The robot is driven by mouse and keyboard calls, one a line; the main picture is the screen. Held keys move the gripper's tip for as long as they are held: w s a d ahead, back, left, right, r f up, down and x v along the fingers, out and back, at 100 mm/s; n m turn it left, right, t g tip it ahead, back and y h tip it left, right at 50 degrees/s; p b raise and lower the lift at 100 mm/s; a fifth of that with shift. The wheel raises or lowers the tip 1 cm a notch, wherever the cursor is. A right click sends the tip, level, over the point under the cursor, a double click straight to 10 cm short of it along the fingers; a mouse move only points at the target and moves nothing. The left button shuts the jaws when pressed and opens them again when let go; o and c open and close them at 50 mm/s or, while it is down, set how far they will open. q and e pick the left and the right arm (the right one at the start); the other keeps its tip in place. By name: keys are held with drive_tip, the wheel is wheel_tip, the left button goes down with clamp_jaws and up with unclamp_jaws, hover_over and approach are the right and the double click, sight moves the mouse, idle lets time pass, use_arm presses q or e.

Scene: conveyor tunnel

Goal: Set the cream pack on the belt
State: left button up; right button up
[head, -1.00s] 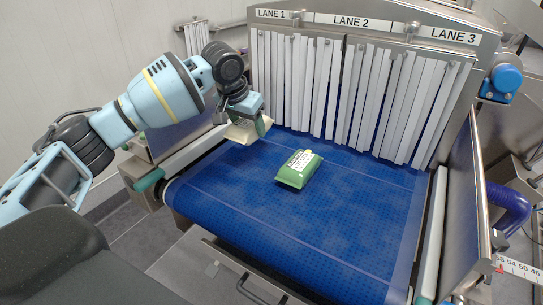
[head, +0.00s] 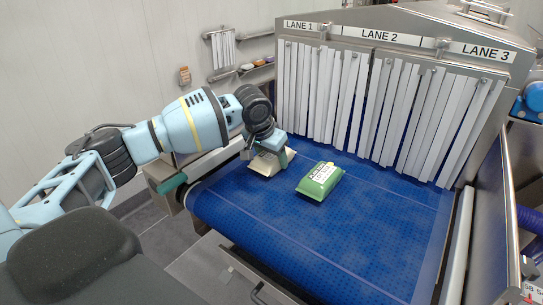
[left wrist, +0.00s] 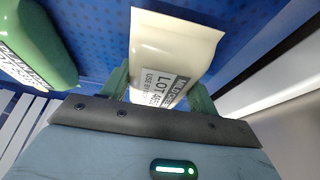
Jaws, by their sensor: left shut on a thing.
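The cream pack (head: 265,164) is at the left side of the blue belt (head: 340,235), near Lane 1. My left gripper (head: 270,157) is shut on it. In the left wrist view the cream pack (left wrist: 172,48) sits between the two green fingers, its printed label towards the gripper, over the blue belt. The pack is at or very close to the belt surface; I cannot tell whether it touches. My right gripper is not in view.
A green pack (head: 320,180) lies on the belt just right of the cream pack. White strip curtains (head: 385,110) hang behind under the lane signs. A metal side guard (head: 495,215) stands at the right. The belt's front and right are clear.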

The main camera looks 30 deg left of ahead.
use_arm(q)
drive_tip(key=o, duration=1.5)
drive_tip(key=shift+f, duration=0.1)
drive_tip(key=v, duration=1.2)
